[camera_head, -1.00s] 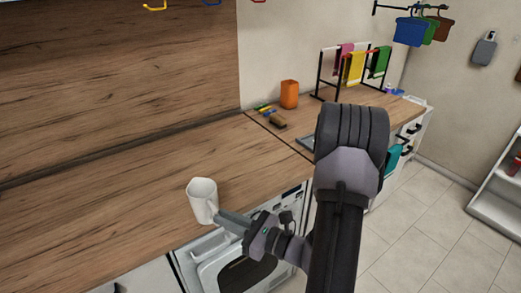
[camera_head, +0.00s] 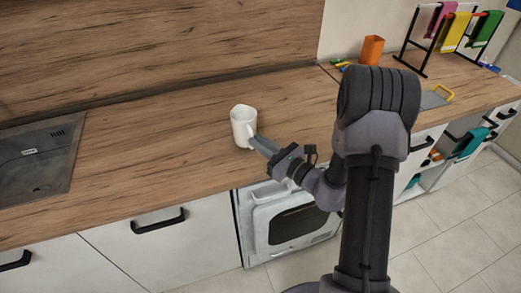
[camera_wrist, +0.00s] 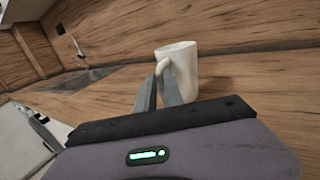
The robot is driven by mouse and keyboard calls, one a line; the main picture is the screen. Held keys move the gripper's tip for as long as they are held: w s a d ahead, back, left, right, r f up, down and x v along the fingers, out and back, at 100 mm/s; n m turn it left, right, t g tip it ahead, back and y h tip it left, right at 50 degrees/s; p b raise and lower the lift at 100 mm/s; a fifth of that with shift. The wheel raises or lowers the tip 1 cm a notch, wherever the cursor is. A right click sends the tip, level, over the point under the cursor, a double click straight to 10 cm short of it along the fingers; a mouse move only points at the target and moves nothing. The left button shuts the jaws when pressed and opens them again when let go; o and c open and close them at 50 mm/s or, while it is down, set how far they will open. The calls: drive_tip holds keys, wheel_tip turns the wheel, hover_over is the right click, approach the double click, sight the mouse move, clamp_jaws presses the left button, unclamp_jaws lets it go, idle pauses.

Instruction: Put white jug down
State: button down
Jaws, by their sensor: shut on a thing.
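The white jug (camera_head: 243,125) is upright at the wooden counter (camera_head: 165,150), above the oven. My gripper (camera_head: 252,139) reaches it from the lower right and is shut on its handle. In the wrist view, the jug (camera_wrist: 181,62) stands upright past the fingertips (camera_wrist: 161,75), with its handle between them. I cannot tell whether the jug's base touches the counter or hangs just above it.
A dark sink (camera_head: 40,160) is set into the counter at the left. An orange container (camera_head: 371,49) and a towel rack (camera_head: 455,30) stand at the far right. The counter around the jug is clear. The oven (camera_head: 290,222) is below the front edge.

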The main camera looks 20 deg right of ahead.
wheel_tip(320, 180, down, 2)
drive_tip(key=shift+f, duration=0.1)
drive_tip(key=shift+b, duration=0.3)
drive_tip(key=shift+f, duration=0.2)
drive_tip(key=c, duration=1.5)
unclamp_jaws()
drive_tip(key=shift+r, duration=0.1)
drive_tip(key=shift+o, duration=0.2)
